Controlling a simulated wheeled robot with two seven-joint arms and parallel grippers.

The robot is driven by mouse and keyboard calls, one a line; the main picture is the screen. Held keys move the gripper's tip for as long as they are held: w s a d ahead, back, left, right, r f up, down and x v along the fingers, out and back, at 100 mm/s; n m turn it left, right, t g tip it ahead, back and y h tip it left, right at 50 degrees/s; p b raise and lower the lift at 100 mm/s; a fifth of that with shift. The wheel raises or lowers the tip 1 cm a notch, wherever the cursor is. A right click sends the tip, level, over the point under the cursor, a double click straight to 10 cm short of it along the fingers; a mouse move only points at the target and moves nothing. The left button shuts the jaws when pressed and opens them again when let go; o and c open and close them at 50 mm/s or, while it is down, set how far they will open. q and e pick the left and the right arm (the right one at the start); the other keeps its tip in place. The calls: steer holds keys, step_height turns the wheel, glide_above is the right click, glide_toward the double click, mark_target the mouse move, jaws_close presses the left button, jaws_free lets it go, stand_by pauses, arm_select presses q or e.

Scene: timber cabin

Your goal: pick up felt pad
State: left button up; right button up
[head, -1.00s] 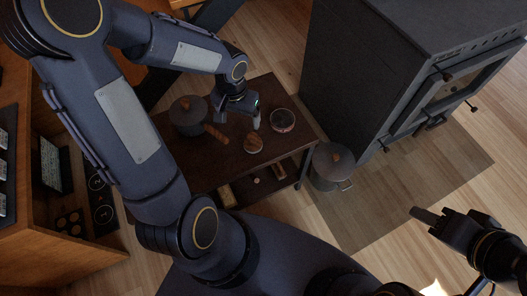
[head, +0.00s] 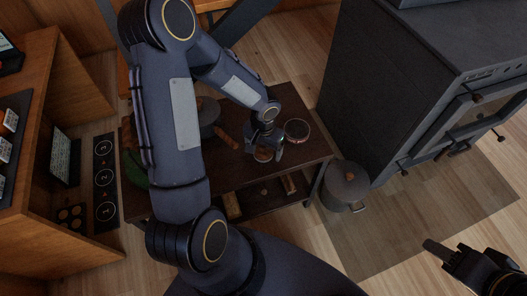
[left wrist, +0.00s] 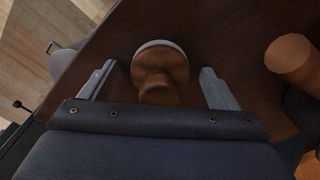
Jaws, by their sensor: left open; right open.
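The felt pad (left wrist: 160,72) appears to be the small round piece with a brown wooden knob and a pale rim. It stands on the dark low table (head: 315,150). In the head view the pad (head: 263,154) is partly hidden by my left gripper (head: 266,153). In the left wrist view my left gripper (left wrist: 158,78) is open, with one finger on each side of the knob and a gap on both sides. My right gripper (head: 436,248) is open and empty over the floor at the lower right, away from the table.
A round tin (head: 297,129) stands close right of the left gripper. A dark pan's wooden handle (head: 227,139) lies to its left and also shows in the left wrist view (left wrist: 292,57). A lidded pot (head: 345,186) stands on the floor by the black stove (head: 400,90).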

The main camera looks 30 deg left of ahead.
arm_select(q)
steer(key=shift+c, duration=0.3)
steer(key=c, duration=1)
steer(key=shift+r, duration=0.5)
step_height(320, 180, up, 2)
steer(key=shift+r+p, duration=0.25)
steer(key=shift+p, duration=0.4)
steer(key=s+d+r, duration=0.1)
steer(key=s+r, duration=0.2)
steer(key=s, duration=0.1)
steer(key=s+d+r+p, duration=0.1)
steer(key=s+r, duration=0.2)
steer(key=s, duration=0.2)
steer(key=s+d+r+p, duration=0.1)
steer(key=s+r, duration=0.2)
steer(key=s, duration=0.1)
steer(key=shift+s+d+r, duration=0.3)
steer(key=shift+s, duration=0.05)
